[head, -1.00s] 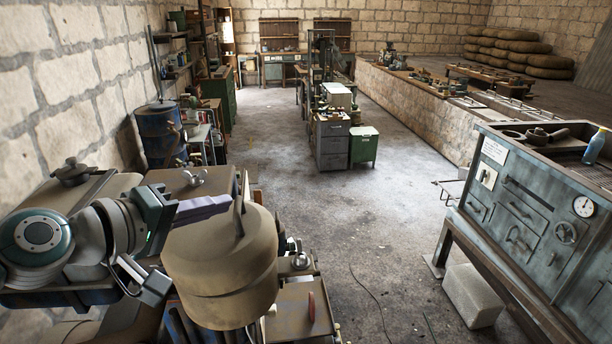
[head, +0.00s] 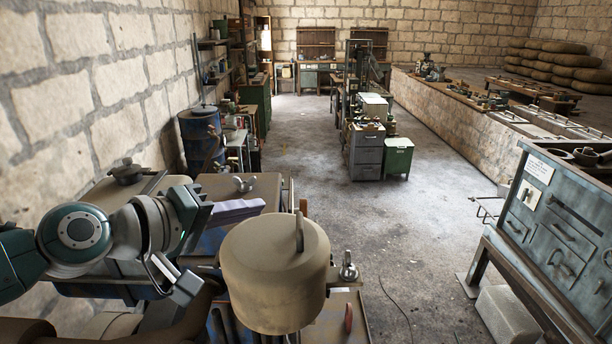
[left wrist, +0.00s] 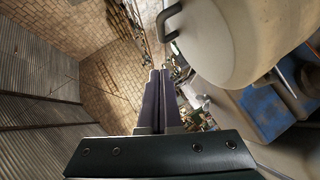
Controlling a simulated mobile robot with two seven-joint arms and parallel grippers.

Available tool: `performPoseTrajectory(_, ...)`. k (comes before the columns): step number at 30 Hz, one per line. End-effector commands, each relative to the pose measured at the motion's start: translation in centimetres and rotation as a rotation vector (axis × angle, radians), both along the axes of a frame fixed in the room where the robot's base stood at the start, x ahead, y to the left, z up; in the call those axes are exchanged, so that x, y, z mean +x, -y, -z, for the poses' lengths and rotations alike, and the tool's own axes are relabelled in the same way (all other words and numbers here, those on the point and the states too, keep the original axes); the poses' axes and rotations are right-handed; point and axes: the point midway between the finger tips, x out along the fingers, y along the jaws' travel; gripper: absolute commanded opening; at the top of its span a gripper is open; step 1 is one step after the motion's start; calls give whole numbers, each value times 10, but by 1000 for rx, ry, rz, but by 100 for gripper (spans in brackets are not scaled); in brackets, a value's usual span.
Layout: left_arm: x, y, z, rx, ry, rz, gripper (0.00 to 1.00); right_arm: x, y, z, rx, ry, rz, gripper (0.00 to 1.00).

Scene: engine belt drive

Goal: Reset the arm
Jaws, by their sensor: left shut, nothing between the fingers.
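My left gripper (head: 238,209) comes in from the left in the head view, with its purple-grey fingers pointing right. The fingers also show in the left wrist view (left wrist: 158,88), pressed together with nothing between them. The gripper is just left of a large beige drum-shaped housing (head: 272,275), near its upper rim, and seems apart from it. The housing also fills the upper right of the left wrist view (left wrist: 235,40). My right gripper does not show.
A blue barrel (head: 201,138) stands by the left wall. Grey and green cabinets (head: 397,158) stand mid-room. A metal workbench (head: 560,225) is at the right, with open floor (head: 430,215) between.

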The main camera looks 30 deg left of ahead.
Motion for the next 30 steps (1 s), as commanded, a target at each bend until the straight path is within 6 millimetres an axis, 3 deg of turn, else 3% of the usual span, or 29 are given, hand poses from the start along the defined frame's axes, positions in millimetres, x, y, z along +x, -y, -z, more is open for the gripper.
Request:
performPoseTrajectory(3, -26, -3, -8, 2, -4, 2, 0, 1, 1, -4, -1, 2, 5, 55)
performPoseTrajectory(9, -58, -8, -22, 3, -3, 3, 0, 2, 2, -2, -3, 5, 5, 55)
performPoseTrajectory(15, -74, -10, -29, 1, -2, 1, 0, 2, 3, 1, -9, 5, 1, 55)
performPoseTrajectory(21, -78, -8, -31, 8, -7, 10, 0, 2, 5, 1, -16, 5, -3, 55)
performPoseTrajectory(23, -82, 2, -28, 34, -25, 46, 0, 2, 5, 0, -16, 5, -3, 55)
performPoseTrajectory(26, -98, 40, -14, 154, -97, 190, 0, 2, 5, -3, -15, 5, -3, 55)
performPoseTrajectory(30, -145, 101, 9, 465, -255, 499, 0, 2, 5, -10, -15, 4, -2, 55)
